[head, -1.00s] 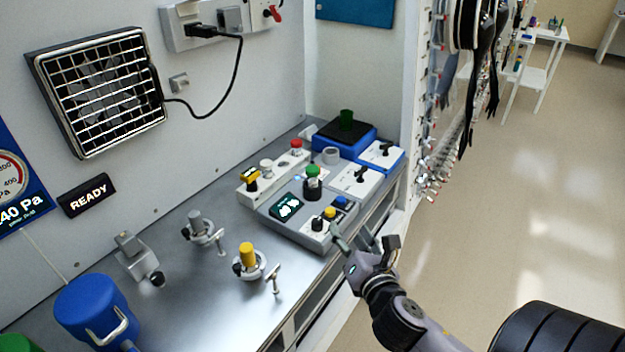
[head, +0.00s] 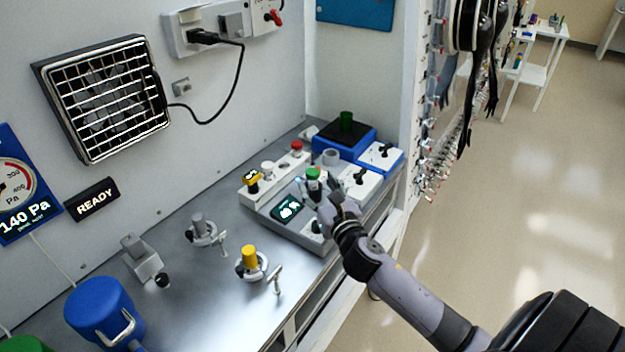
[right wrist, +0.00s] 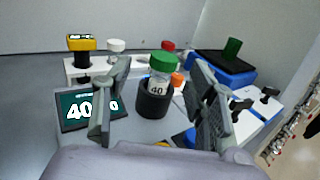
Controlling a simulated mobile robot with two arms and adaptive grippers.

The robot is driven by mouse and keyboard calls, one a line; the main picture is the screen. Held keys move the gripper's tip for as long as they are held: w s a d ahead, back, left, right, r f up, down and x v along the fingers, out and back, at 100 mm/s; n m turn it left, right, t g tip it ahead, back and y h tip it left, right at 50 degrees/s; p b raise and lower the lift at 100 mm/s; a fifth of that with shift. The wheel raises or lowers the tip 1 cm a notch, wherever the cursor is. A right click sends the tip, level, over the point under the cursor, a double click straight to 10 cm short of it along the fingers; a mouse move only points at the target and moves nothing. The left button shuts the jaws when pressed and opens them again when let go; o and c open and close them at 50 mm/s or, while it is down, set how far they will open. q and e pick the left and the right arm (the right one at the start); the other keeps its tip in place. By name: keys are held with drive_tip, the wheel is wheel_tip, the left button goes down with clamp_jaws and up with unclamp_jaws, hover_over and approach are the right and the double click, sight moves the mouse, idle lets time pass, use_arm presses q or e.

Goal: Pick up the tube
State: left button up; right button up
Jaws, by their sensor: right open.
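My right gripper (right wrist: 160,80) is open, with one finger on each side of the tube in the right wrist view. I see gaps between the fingers and the tube. The lower part of the tube is hidden in the holder. My left gripper is not in view.
Behind stands a white strip with yellow, white and red knobs (head: 296,147). A blue device (head: 357,149) with a green cup (head: 346,117) is at the back right. Valves with grey and yellow knobs (head: 249,255) and a blue canister (head: 98,308) stand left.

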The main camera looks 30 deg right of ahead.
sight(315, 179)
drive_tip(key=shift+w+d+f+p, duration=0.1)
drive_tip(key=shift+w+d+p, duration=0.15)
drive_tip(key=shift+w, duration=0.65)
drive_tip(key=shift+w+d+f+p, duration=0.1)
drive_tip(key=shift+w+d, duration=0.1)
drive_tip(key=shift+w, duration=0.65)
drive_tip(key=shift+w+d+f+p, duration=0.1)
drive_tip(key=shift+w+d+p, duration=0.15)
drive_tip(key=shift+w, duration=0.65)
drive_tip(key=shift+s, duration=0.1)
drive_tip(key=shift+c, duration=0.3)
drive_tip(key=shift+c, duration=0.6)
drive_tip(key=c, duration=1)
drive_tip(key=shift+r, duration=0.1)
drive_tip(key=shift+c, duration=0.2)
